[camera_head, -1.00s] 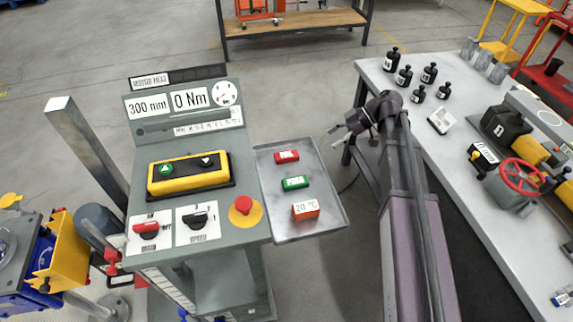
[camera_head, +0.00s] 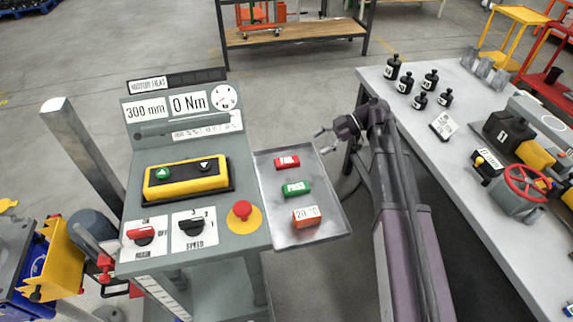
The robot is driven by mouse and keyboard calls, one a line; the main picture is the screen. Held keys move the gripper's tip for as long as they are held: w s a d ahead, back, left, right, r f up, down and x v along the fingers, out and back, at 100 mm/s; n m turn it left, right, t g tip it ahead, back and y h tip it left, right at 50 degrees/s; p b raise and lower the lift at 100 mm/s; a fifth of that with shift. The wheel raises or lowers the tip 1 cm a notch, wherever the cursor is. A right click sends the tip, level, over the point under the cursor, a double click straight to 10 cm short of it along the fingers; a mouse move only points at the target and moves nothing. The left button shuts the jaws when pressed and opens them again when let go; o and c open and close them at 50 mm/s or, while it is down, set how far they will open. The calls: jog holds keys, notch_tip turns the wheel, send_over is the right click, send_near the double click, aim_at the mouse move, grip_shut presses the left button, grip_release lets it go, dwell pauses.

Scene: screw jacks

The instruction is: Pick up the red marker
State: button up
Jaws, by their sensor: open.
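The red marker (camera_head: 286,162), a small red block with a white label that seems to read FAIL, lies at the back of a grey metal tray (camera_head: 273,226). The tray is fixed to the right side of the grey control console. My gripper (camera_head: 321,142) is open and empty. In the picture it is to the right of the red marker and a little higher, near the tray's back right edge, apart from the marker. Its height above the tray cannot be told.
A green PASS block (camera_head: 296,188) and an orange block (camera_head: 306,216) lie on the same tray in front of the red marker. The console (camera_head: 148,203) with buttons and switches stands left. A workbench (camera_head: 450,170) with black weights and a red-wheeled device is at right.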

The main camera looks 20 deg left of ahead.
aim_at(287, 161)
jog(key=shift+b+x, duration=1.25)
jog(key=shift+x, duration=1.9)
jog(key=shift+b+x, duration=1.2)
jog(key=shift+x, duration=1.4)
jog(key=shift+w+r, duration=0.1)
jog(key=shift+r, duration=0.05)
jog(key=shift+c, duration=0.2)
jog(key=c, duration=1.2)
